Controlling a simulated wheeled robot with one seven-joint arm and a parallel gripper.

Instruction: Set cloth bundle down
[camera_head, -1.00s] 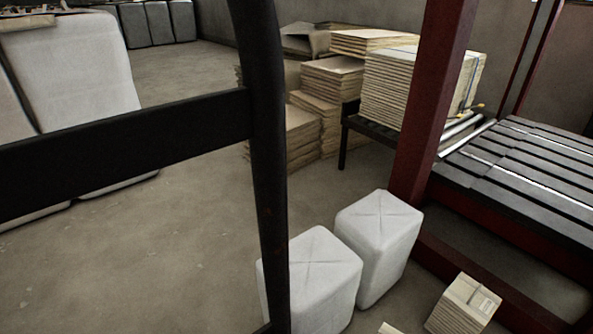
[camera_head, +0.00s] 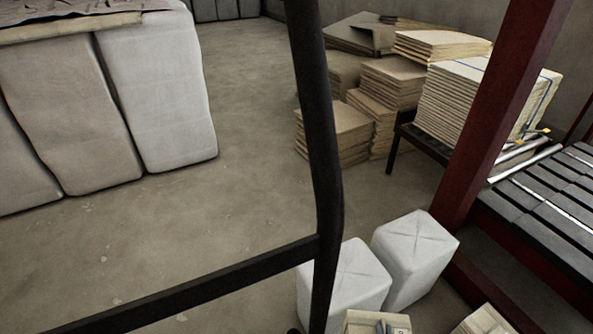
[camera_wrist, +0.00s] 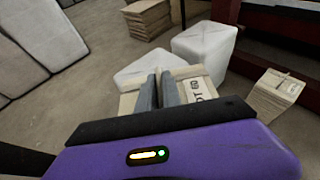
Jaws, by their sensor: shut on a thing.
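My gripper (camera_wrist: 157,92) is shut on a beige cloth bundle (camera_wrist: 206,86), with its two grey fingers at the bundle's middle in the wrist view. The bundle has dark printed lettering on its right side. It also shows at the bottom edge of the head view (camera_head: 366,321), partly cut off. A second pale bundle (camera_wrist: 275,92) lies to the right on the floor, also cut off in the head view (camera_head: 488,322). I cannot tell whether the held bundle touches anything below it.
Two white wrapped blocks (camera_head: 416,255) (camera_head: 355,285) stand just beyond the held bundle. A black post (camera_head: 318,150) with a crossbar is close to the head camera. A red post (camera_head: 500,125) and slatted platform (camera_head: 555,220) are right. Open floor (camera_head: 240,210) lies left.

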